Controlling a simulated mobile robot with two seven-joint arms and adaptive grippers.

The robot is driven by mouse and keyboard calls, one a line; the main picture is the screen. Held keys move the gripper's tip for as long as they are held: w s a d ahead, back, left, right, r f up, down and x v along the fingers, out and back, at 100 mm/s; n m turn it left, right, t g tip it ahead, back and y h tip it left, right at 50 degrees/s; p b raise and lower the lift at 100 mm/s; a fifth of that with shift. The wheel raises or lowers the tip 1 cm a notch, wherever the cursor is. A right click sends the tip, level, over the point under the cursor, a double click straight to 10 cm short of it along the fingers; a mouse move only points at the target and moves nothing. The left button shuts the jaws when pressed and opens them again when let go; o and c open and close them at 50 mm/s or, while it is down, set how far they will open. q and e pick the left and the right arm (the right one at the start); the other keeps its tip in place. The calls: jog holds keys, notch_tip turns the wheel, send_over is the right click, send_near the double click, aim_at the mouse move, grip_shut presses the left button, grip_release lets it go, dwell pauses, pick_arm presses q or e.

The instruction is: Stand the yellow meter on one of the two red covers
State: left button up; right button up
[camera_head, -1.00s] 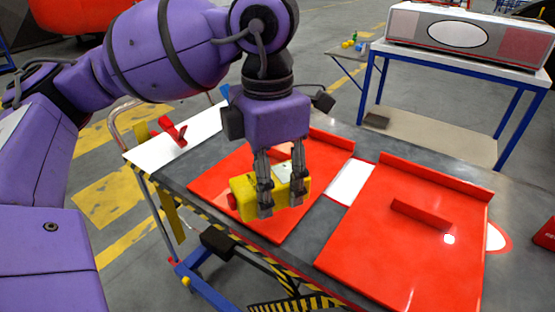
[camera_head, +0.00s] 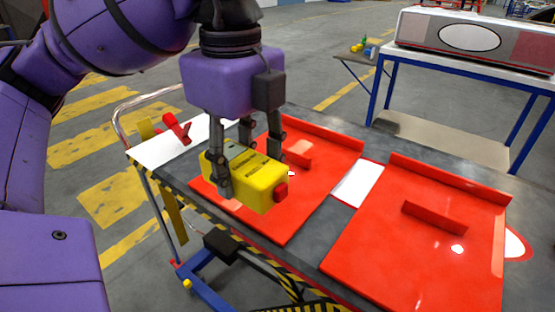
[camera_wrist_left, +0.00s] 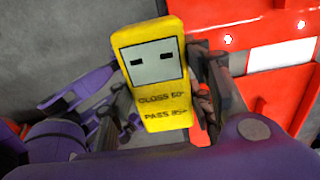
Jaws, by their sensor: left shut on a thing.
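The yellow meter (camera_head: 262,183) is a box with a red knob on one end and a grey display. My left gripper (camera_head: 250,165) is shut on it, one finger on each side, and it lies on its side over the left red cover (camera_head: 293,222). I cannot tell whether it touches the cover. In the left wrist view the meter (camera_wrist_left: 155,70) shows its display and printed text between the fingers (camera_wrist_left: 165,105). The right red cover (camera_head: 385,262) is empty apart from its own raised bar. My right gripper is not in view.
Both covers lie on a grey cart top (camera_head: 345,212) with a white patch (camera_head: 358,184) between them. A red clamp-like piece (camera_head: 178,130) is at the cart's left end.

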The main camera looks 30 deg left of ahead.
pick_arm(q)
jog(key=w+a+f, duration=0.2)
jog(key=w, duration=0.1)
jog(key=w+a+f, duration=0.2)
jog(key=w+f, duration=0.1)
jog(key=w, duration=0.1)
jog(key=w+a+f, duration=0.2)
jog(key=w+f, duration=0.1)
jog(key=shift+w+a+f+b, duration=0.1)
jog(key=shift+w+a+b, duration=0.05)
jog(key=shift+a+b, duration=0.2)
jog(key=shift+w+a+f, duration=0.3)
jog(key=shift+w+f, duration=0.2)
jog(key=shift+f, duration=0.1)
jog(key=shift+w+a+f, duration=0.1)
jog(key=shift+w+f, duration=0.05)
jog(key=shift+f, duration=1.55)
jog(key=shift+f, duration=0.15)
jog(key=o, duration=1.5)
